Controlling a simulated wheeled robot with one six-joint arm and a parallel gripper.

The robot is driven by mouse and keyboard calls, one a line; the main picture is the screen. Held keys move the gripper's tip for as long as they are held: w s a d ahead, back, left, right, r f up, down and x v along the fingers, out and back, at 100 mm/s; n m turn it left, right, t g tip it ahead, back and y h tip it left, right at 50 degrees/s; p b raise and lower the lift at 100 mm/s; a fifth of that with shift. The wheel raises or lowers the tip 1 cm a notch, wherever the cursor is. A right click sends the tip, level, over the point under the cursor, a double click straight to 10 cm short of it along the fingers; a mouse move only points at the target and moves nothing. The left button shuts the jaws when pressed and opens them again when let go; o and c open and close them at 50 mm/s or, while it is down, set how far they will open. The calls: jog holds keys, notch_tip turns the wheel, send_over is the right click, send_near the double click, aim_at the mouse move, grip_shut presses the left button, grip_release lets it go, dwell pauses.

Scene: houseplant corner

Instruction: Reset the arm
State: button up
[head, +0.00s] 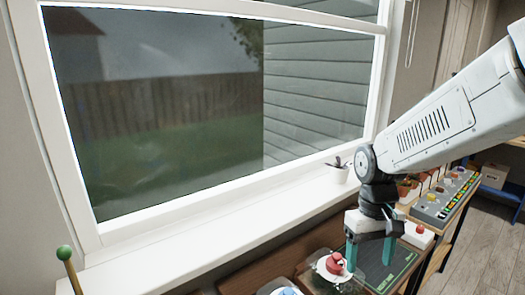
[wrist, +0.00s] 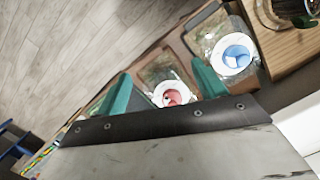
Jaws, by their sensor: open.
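My gripper (head: 370,258) points down in the head view, its two teal fingers apart with nothing held between them. It hangs over the bench by the window, in front of a dark green mat with pale print (head: 398,268). In the wrist view my gripper (wrist: 162,82) also shows open, the fingers spread wide. A white round piece with a red knob (head: 335,262) is just left of the fingers in the head view. In the wrist view the red knob (wrist: 172,97) shows between the fingers, beyond them. I cannot tell the height gap.
A white round piece with a blue top (wrist: 236,56) sits on a clear tray beside the red one. A white box with a red button (head: 418,234) and a grey panel (head: 440,205) are at the right.

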jog(key=s+d+r+m+t, duration=0.1)
jog(key=s+r, duration=0.3)
jog(key=s, duration=0.4)
jog(key=s+d+r+m+t, duration=0.1)
jog(key=s+d+r+t, duration=0.1)
jog(key=s+r, duration=0.3)
jog(key=s, duration=0.4)
jog(key=shift+s+r, duration=0.3)
jog(key=shift+d, duration=0.1)
jog(key=shift+c, duration=0.3)
